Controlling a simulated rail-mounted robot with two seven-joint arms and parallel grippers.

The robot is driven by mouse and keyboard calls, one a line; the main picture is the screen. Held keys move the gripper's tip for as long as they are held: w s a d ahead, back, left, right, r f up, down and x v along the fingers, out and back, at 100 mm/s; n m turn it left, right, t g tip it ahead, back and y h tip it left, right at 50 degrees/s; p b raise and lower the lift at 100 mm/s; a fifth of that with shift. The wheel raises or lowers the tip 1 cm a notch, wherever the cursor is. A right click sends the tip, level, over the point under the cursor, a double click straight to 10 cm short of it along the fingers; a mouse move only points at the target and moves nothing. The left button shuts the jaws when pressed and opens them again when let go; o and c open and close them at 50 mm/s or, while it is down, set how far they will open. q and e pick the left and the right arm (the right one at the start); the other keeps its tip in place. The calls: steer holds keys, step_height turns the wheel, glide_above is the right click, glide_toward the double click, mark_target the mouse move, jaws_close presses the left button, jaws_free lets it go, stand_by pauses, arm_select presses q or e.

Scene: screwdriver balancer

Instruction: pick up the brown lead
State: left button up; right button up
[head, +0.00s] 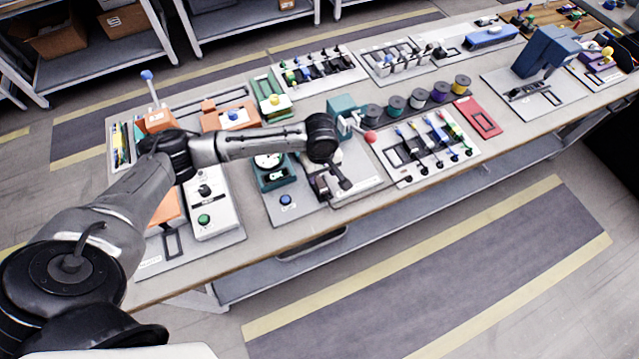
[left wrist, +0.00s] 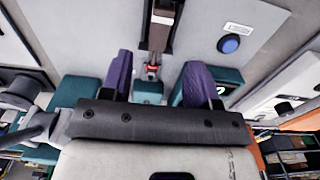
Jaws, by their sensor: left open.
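I cannot pick out a brown lead for certain in either view. My right gripper is not in view.
A panel (head: 392,176) with several coloured-handled pieces lies right of the gripper. Behind it stands a row of coloured spools (head: 418,98). A blue button (head: 286,200) sits near the bench front; it also shows in the left wrist view (left wrist: 229,44). A white control box (head: 212,204) stands left.

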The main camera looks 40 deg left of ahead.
mark_target(321, 184)
arm_select(q)
steer(key=shift+d+f+b, duration=0.1)
steer(key=shift+f+b, duration=0.7)
steer(key=shift+f, duration=2.45)
steer(key=c, duration=1)
steer(key=shift+o, duration=0.2)
